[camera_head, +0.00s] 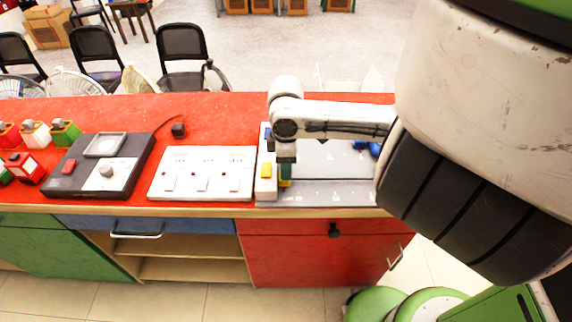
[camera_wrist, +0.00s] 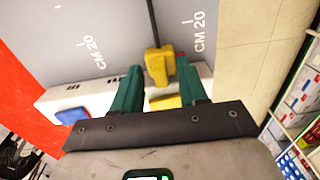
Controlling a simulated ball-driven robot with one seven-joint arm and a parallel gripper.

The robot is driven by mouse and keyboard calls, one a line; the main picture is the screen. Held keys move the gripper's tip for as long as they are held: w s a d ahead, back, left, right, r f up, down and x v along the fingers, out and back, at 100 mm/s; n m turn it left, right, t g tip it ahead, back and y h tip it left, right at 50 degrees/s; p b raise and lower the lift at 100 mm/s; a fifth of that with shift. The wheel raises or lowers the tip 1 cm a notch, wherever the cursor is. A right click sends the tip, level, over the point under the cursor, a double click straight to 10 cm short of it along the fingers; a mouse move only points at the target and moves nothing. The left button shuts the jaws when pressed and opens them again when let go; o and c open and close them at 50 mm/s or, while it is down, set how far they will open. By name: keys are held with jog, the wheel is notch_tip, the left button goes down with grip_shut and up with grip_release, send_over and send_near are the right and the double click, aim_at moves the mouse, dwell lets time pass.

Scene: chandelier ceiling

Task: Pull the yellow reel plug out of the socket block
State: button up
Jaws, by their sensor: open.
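The yellow reel plug (camera_wrist: 158,65) stands in the side of the white socket block (camera_wrist: 92,97), with a dark cable running from it toward the top of the wrist view. My gripper (camera_wrist: 160,66) is open. Its two green fingers are on either side of the plug, with visible gaps; I cannot tell whether either touches. The block has a yellow button (camera_wrist: 165,102) and a blue button (camera_wrist: 72,115). In the head view, my gripper (camera_head: 286,173) points down beside the white socket block (camera_head: 263,188) and hides most of the plug.
The block lies on a grey mat (camera_head: 335,192) on a red counter (camera_head: 222,113). A white panel with switches (camera_head: 202,173) is just left of it, then a dark device (camera_head: 105,165). A blue object (camera_head: 367,148) lies at the right, partly behind my arm. The counter's front edge is close.

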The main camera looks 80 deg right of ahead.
jog(key=shift+f, duration=0.1)
jog(key=shift+c, duration=0.3)
grip_shut()
dwell(0.4)
